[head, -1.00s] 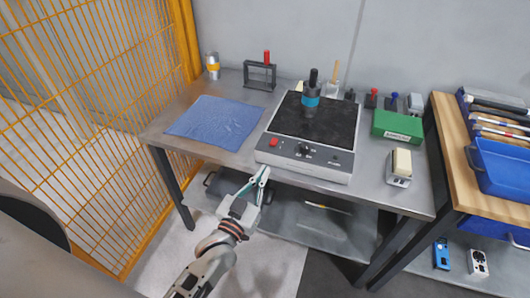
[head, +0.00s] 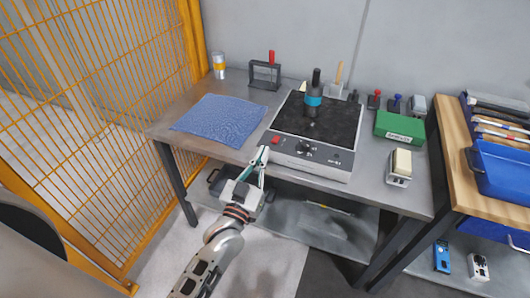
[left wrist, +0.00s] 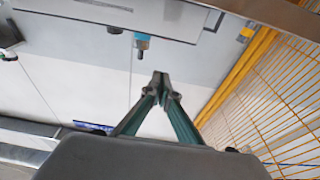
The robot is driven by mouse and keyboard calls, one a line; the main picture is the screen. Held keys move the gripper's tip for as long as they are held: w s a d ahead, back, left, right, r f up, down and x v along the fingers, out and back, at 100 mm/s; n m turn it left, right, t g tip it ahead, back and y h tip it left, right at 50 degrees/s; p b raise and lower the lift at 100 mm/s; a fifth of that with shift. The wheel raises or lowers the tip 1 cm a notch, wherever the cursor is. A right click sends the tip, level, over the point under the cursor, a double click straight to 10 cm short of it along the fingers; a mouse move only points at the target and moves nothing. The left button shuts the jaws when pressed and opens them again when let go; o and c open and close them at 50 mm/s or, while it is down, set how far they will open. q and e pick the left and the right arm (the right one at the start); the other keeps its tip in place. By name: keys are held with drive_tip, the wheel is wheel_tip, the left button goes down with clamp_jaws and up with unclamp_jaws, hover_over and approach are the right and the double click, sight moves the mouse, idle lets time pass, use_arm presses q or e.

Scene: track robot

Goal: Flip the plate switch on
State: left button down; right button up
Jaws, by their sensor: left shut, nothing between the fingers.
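The hot plate (head: 313,169) stands on the bench with a dark square top and a pale front panel. A red switch (head: 276,140) is at the panel's left end, and a dark knob (head: 304,146) is near its middle. The switch's position is too small to tell. My left gripper (head: 263,151) is shut and empty, just in front of and below the red switch, apparently apart from it. In the left wrist view its fingertips (left wrist: 160,76) meet with nothing between them. My right gripper is not in view.
A black tool with a blue ring (head: 314,95) stands on the plate. A blue cloth (head: 218,120) lies to the left. A green box (head: 399,127) and a pale-topped block (head: 400,165) are to the right. The steel bench's front edge (head: 215,154) is close to my gripper. A yellow mesh fence (head: 95,110) borders the left.

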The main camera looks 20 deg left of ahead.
sight(272, 148)
use_arm(q)
drive_tip(key=x, duration=0.8)
drive_tip(key=shift+w+r, duration=0.1)
drive_tip(key=shift+w, duration=0.05)
wheel_tip(272, 148, down, 3)
drive_tip(key=shift+r+b, duration=0.15)
drive_tip(key=shift+b, duration=0.2)
drive_tip(key=shift+f, duration=0.7)
